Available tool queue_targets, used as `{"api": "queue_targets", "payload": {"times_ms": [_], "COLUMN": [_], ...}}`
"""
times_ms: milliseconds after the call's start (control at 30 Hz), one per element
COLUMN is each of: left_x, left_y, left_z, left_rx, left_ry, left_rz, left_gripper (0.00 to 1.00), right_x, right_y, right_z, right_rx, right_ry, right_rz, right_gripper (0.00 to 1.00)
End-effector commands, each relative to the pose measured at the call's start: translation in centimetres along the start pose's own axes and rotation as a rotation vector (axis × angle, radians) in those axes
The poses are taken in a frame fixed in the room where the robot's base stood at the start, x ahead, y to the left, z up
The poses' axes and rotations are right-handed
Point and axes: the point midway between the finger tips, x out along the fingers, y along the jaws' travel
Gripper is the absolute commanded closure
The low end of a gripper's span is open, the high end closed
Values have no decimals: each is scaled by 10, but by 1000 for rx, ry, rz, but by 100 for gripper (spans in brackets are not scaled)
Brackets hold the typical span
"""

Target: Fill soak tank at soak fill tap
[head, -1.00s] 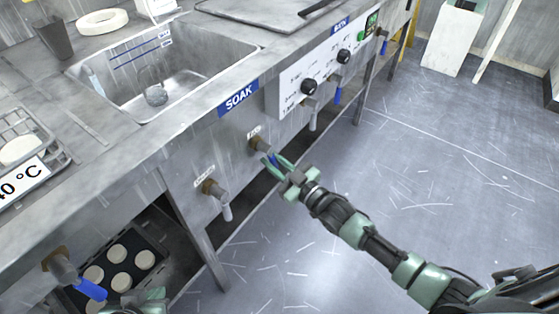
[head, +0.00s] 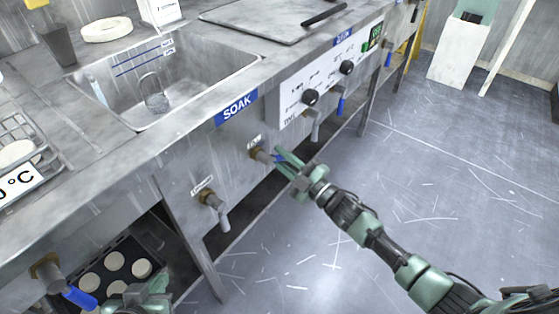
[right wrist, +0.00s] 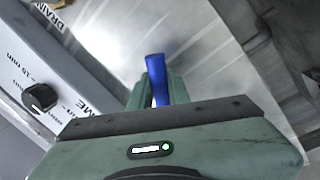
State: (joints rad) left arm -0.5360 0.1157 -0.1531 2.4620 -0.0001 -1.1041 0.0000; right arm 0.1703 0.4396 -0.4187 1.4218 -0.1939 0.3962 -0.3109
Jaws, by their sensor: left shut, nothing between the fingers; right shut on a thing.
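The soak tank (head: 195,85) is a steel basin behind the blue SOAK label (head: 236,107). It has blue level lines on its back wall and a looped wire fitting at the bottom; I cannot tell whether it holds water. Below the label, a brass-based tap (head: 261,154) sticks out of the front panel. My right gripper (head: 287,163) is shut on its blue lever (right wrist: 156,78), which points sideways to the right in the head view. My left gripper (head: 148,296) is shut and empty at the bottom edge, partly cut off, near another blue-handled tap (head: 78,297).
A grey-lever tap (head: 214,205) stands left of the held one. A control panel with black knobs (head: 310,97) and more taps (head: 315,125) lie to the right. A tray of pale discs (head: 115,262) sits on the lower shelf. The floor (head: 430,190) at right is open.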

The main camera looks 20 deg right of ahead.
Motion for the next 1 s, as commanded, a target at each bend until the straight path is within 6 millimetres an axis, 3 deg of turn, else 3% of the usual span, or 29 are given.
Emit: {"api": "queue_targets", "payload": {"times_ms": [567,600,667,1000], "left_x": [1,0,0,-2], "left_y": [0,1,1,2], "left_z": [-6,-6,-6,0], "left_rx": [2,2,2,0], "left_ry": [21,20,19,5], "left_rz": [1,1,2,3], "left_gripper": [100,100,100,100], "right_x": [0,0,0,-2], "right_y": [1,1,1,2], "right_z": [1,1,1,0], "right_rx": [-32,-32,-32,-30], "right_ry": [4,4,4,5], "right_rz": [-2,-2,-2,-1], "right_gripper": [100,74,60,60]}}
